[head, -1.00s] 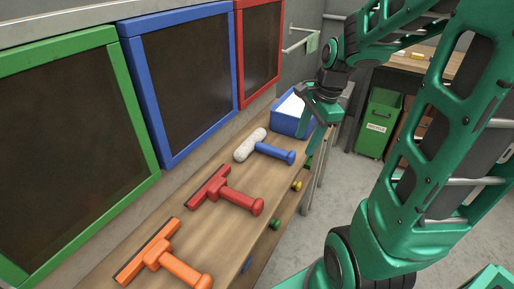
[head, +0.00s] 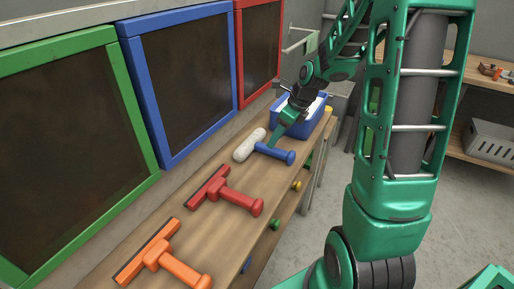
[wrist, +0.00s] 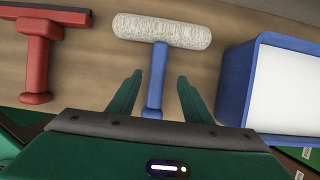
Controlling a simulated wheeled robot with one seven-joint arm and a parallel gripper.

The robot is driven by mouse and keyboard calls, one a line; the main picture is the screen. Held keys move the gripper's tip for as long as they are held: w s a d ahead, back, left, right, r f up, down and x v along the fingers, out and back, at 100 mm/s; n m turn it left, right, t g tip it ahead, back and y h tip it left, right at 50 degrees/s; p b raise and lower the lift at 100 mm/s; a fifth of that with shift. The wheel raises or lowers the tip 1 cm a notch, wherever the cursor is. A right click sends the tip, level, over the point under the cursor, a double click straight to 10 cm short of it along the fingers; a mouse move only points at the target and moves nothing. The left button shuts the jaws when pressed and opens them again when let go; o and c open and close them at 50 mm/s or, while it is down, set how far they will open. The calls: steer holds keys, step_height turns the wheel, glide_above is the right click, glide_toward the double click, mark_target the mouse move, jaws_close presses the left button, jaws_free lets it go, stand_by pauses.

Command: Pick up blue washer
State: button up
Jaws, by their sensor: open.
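The blue washer (head: 272,152) lies on the wooden bench, with a blue handle and a white fluffy roller head (head: 249,145). In the wrist view its blue handle (wrist: 157,80) runs down between my open fingers, and the roller (wrist: 162,31) lies crosswise beyond the fingertips. My gripper (head: 277,138) is over the handle, green, with its two fingers spread on either side of it (wrist: 158,78). The fingers look apart from the handle, with a gap on both sides. How high they are above the bench is hard to tell.
A red squeegee (head: 232,197) and an orange squeegee (head: 177,264) lie nearer on the bench (head: 207,232). A blue bin (head: 318,117) with white contents stands close on the other side. Framed dark panels (head: 190,85) line the wall behind.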

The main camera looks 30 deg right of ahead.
mark_target(269, 150)
steer(key=shift+s+x, duration=0.15)
steer(key=shift+x, duration=1.4)
steer(key=shift+s+x, duration=0.2)
steer(key=shift+x, duration=1.3)
steer(key=shift+f, duration=0.1)
steer(key=c, duration=1.1)
